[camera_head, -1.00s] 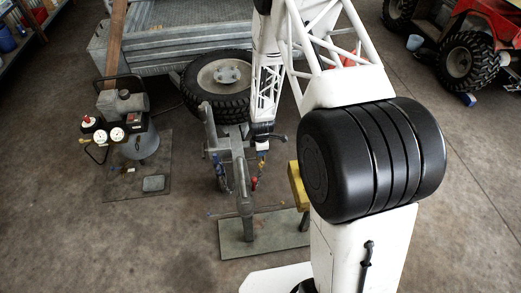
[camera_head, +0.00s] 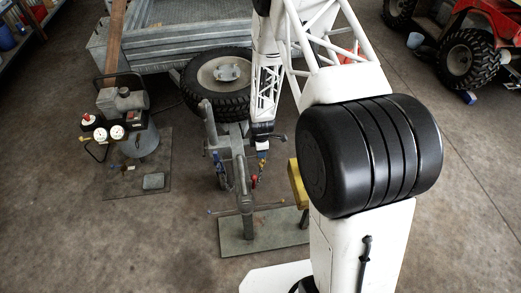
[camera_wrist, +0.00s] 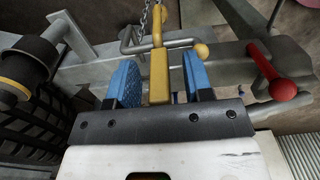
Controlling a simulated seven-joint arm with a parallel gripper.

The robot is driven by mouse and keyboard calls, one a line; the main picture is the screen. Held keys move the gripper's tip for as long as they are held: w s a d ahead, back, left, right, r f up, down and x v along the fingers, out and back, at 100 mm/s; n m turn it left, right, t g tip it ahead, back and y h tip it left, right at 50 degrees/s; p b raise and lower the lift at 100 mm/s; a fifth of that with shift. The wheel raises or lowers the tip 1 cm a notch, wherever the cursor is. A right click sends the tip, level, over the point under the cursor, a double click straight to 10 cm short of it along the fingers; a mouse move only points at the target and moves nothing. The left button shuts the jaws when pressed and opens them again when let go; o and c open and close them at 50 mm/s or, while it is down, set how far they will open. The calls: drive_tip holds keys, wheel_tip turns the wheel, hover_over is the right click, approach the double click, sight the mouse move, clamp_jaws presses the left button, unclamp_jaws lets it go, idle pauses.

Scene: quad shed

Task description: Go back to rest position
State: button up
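My gripper (camera_wrist: 158,85) has two blue fingers and is open. A yellow pin-like piece (camera_wrist: 159,75) stands between the fingers in the wrist view, with a gap visible on each side. A chain (camera_wrist: 141,20) hangs beside its upper end. In the head view my gripper (camera_head: 262,146) is low over the grey metal stand (camera_head: 242,165), and its fingers are too small to make out there.
A red-knobbed lever (camera_wrist: 283,90) and a rod with a yellow ball (camera_wrist: 201,50) are close to my fingers. A trailer wheel (camera_head: 220,78) is behind the stand. A compressor (camera_head: 125,115) stands left. Bare floor lies at front left.

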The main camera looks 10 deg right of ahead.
drive_tip(key=o, duration=0.4)
drive_tip(key=shift+o, duration=0.4)
drive_tip(key=shift+s+f, duration=0.1)
drive_tip(key=shift+r, duration=0.2)
drive_tip(key=shift+r, duration=4.4)
